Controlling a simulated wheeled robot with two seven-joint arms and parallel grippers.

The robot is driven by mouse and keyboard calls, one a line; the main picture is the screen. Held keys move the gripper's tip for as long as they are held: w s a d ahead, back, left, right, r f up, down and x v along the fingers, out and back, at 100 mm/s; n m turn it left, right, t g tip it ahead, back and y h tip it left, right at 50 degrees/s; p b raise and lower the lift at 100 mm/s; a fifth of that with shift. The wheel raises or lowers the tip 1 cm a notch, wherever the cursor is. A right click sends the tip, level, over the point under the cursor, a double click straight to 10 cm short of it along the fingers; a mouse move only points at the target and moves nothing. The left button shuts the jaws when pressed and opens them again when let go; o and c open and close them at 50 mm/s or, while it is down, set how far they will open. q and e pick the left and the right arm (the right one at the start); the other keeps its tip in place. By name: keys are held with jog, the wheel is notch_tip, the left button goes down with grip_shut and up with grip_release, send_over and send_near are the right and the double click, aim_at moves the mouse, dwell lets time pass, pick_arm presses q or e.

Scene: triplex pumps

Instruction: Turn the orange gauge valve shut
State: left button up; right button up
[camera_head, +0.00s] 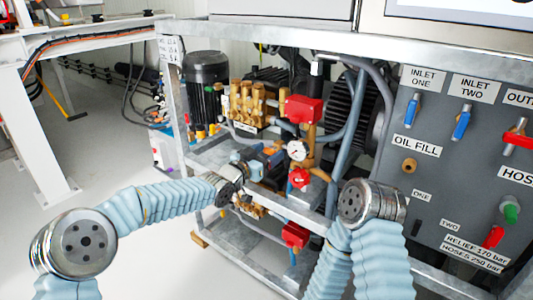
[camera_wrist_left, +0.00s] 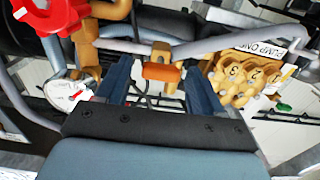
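The orange gauge valve handle (camera_wrist_left: 162,72) is a small orange bar on a brass body, centred in the left wrist view. My left gripper (camera_wrist_left: 158,80) is open, with one dark blue finger on each side of the handle and visible gaps between. I cannot tell how deep the handle sits between the fingertips. In the head view my left gripper (camera_head: 263,162) reaches into the pump frame beside the white round gauge (camera_head: 296,150); the handle is mostly hidden there. The gauge also shows in the left wrist view (camera_wrist_left: 65,92). My right arm shows, but its gripper is not in view.
The brass pump head (camera_head: 250,103) is behind my left gripper; it is right of the handle in the left wrist view (camera_wrist_left: 235,85). A red block (camera_head: 303,109) and red knob (camera_head: 299,178) flank the gauge. A grey valve panel (camera_head: 440,160) stands right. Metal rails surround the pumps.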

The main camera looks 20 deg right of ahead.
pick_arm(q)
jog(key=c, duration=1)
jog(key=shift+o, duration=0.2)
jog(key=m+b, duration=0.3)
jog(key=b, duration=0.1)
jog(key=shift+f, duration=0.2)
jog(key=m+b, duration=0.2)
jog(key=m, duration=0.1)
jog(key=shift+s+d+m, duration=0.1)
jog(key=shift+m, duration=0.3)
jog(key=m+b, duration=0.2)
jog(key=m, duration=0.1)
jog(key=shift+m, duration=0.3)
jog(key=m+b, duration=0.2)
jog(key=m, duration=0.2)
jog(key=shift+b, duration=0.3)
jog(key=shift+m+b, duration=0.6)
jog(key=shift+m, duration=1.1)
jog(key=o, duration=1.1)
jog(key=shift+c, duration=0.2)
jog(key=shift+s, duration=0.15)
